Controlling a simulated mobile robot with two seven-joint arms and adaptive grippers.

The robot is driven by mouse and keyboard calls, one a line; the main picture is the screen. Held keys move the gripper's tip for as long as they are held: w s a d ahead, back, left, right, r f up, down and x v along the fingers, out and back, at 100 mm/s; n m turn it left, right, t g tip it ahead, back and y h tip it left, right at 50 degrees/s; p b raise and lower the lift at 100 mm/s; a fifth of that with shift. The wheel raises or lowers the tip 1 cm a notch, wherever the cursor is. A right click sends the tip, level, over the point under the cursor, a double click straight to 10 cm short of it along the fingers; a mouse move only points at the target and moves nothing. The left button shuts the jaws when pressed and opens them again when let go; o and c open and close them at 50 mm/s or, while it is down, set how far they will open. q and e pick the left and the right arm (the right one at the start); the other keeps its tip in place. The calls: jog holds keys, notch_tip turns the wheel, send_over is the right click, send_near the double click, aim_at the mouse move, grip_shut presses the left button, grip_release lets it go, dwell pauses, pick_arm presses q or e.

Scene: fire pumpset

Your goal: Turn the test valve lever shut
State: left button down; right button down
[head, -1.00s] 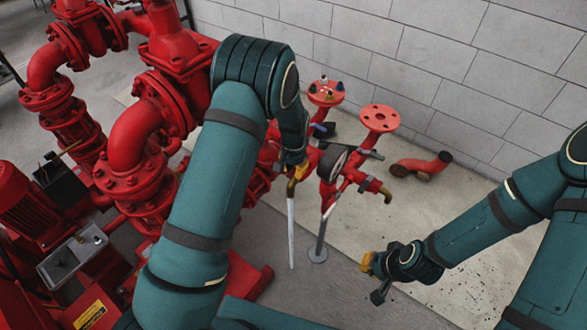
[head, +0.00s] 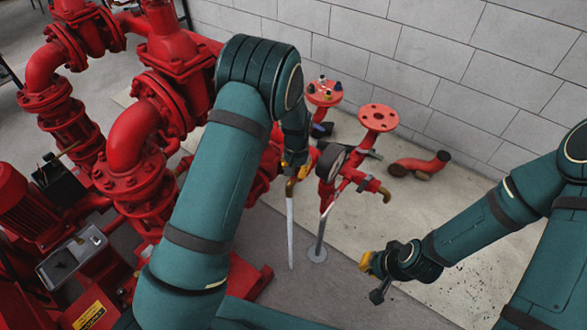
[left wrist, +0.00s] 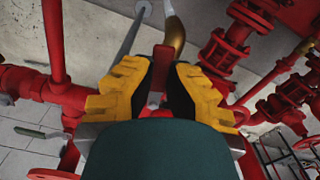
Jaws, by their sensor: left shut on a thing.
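The test valve lever (left wrist: 163,62) shows in the left wrist view as a red bar between the yellow and black fingers. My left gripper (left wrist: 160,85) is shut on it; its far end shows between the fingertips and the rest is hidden. A brass spout (left wrist: 176,34) curves just beyond the fingertips. In the head view my left gripper (head: 296,168) is at the red pipework, above the spout (head: 290,188). A pale stream (head: 290,232) hangs straight down from the spout. My right gripper (head: 368,264) is in free air at the lower right, its jaws unclear.
A round gauge (head: 331,162) and a second brass outlet (head: 385,194) are right of my left gripper. A red flange (head: 378,118) stands behind them. A thin grey post (head: 320,240) stands on the floor. Large red pump pipes (head: 135,145) fill the left. The right floor is mostly clear.

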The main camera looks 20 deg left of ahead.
pick_arm(q)
jog(key=shift+s+d+f+n, duration=0.15)
jog(key=shift+d+n, duration=0.25)
jog(key=shift+n, duration=0.4)
jog(key=shift+s+d+f+n, duration=0.1)
jog(key=shift+d+n, duration=0.3)
jog(key=shift+n, duration=0.4)
jog(key=c, duration=0.9)
grip_release()
jog(key=shift+w, duration=0.15)
jog(key=shift+r, duration=0.1)
notch_tip(320, 180, up, 12)
jog(key=shift+w, duration=0.1)
